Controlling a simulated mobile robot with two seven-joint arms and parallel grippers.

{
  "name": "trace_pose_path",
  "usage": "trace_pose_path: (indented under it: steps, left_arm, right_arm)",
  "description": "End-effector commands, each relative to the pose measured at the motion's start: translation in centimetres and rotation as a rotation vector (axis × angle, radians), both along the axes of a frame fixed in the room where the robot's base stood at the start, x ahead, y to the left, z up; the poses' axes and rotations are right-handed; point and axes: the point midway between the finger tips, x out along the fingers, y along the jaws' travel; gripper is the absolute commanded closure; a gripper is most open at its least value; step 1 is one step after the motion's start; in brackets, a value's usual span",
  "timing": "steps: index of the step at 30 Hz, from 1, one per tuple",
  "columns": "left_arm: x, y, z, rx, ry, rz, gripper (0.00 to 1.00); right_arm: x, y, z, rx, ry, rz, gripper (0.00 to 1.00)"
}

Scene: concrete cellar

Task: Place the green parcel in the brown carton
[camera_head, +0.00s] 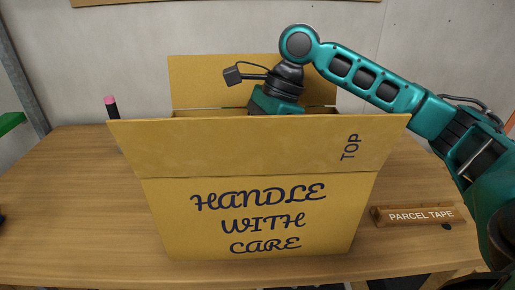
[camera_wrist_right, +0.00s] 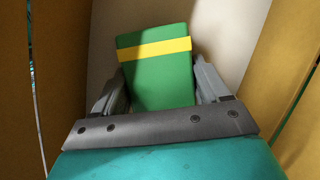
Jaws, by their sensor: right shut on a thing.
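The brown carton (camera_head: 262,225) stands upright on the table with its flaps open and "HANDLE WITH CARE" on its front. My right arm reaches over it from the right, with the wrist pointing down into the opening; the fingers are hidden behind the front flap in the head view. In the right wrist view the green parcel (camera_wrist_right: 160,80), with a yellow band, is between the fingers of my right gripper (camera_wrist_right: 165,92), which is shut on it. Brown carton walls (camera_wrist_right: 275,80) show on both sides. My left gripper is not in view.
A wooden block marked "PARCEL TAPE" (camera_head: 418,215) lies on the table (camera_head: 75,200) right of the carton. A dark pink-topped marker (camera_head: 111,108) stands behind the carton at the left. The table's left side is mostly clear.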

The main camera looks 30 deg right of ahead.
Motion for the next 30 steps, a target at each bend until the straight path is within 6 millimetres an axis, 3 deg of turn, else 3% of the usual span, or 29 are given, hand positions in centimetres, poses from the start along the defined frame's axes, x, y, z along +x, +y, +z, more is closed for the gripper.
trace_pose_path:
  steps: [1,2,9,19,30]
  left_arm:
    - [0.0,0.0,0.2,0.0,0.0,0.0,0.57]
    - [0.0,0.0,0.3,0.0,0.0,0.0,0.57]
    - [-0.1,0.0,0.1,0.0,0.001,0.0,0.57]
    - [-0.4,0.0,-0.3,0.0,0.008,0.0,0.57]
    - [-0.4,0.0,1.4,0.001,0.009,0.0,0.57]
  right_arm:
    - [0.0,0.0,0.0,0.0,0.001,0.0,0.64]
    - [0.0,0.0,-0.1,-0.001,0.002,0.0,0.24]
    - [0.0,0.0,-0.2,0.0,0.001,0.0,0.02]
    - [0.0,0.0,0.1,0.001,-0.002,0.0,0.0]
    - [-0.3,-2.7,7.1,0.001,-0.004,-0.002,0.0]
